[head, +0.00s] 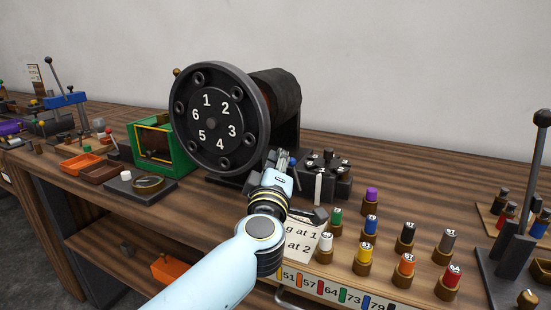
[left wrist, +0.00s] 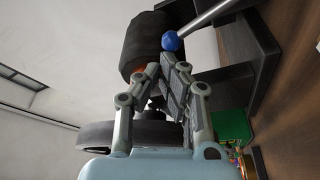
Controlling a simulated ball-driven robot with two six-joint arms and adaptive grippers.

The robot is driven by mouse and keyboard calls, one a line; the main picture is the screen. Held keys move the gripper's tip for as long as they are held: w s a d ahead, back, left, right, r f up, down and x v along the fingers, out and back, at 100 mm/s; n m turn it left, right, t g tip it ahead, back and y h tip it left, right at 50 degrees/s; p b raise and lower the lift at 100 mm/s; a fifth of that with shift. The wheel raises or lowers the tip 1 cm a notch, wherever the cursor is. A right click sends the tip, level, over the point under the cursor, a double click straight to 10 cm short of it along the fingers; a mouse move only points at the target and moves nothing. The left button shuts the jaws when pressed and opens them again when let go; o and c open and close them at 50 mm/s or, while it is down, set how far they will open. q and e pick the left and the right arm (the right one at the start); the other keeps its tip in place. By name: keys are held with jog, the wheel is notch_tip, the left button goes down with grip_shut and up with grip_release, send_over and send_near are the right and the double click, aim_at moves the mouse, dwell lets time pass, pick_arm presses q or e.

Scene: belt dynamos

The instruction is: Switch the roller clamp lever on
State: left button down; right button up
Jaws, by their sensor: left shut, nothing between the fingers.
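A lever with a blue knob (left wrist: 171,41) and a pale metal rod shows in the left wrist view, beside the dark drum (left wrist: 143,45) of the dynamo. I take it to be the roller clamp lever; whether it is on or off I cannot tell. My left gripper (left wrist: 173,66) is shut and empty, its fingertips close to the knob; contact is unclear. In the head view, my left gripper (head: 286,160) is in front of the dynamo's numbered black wheel (head: 210,118), at its lower right, and the lever is mostly hidden there. My right gripper is not in view.
A black block with terminals (head: 325,175) stands right of my gripper. Several coloured plugs in brass holders (head: 370,228) stand at the front right. A tall black-knobbed lever (head: 525,180) rises at the far right. A green box (head: 160,143) is left of the wheel.

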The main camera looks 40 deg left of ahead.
pick_arm(q)
jog(key=shift+w+d+r+m+t+p, duration=0.1)
jog(key=shift+w+d+m+t+p, duration=0.2)
jog(key=shift+d+m, duration=0.45)
jog(key=shift+w+d+r+m+t+p, duration=0.1)
jog(key=shift+d+m+p, duration=0.45)
jog(key=shift+d, duration=0.3)
jog(key=shift+w+d+r+m+t+p, duration=0.1)
jog(key=shift+w+d+m+t+p, duration=0.15)
jog(key=shift+d+m, duration=0.5)
jog(key=shift+d, duration=0.15)
notch_tip(320, 180, up, 10)
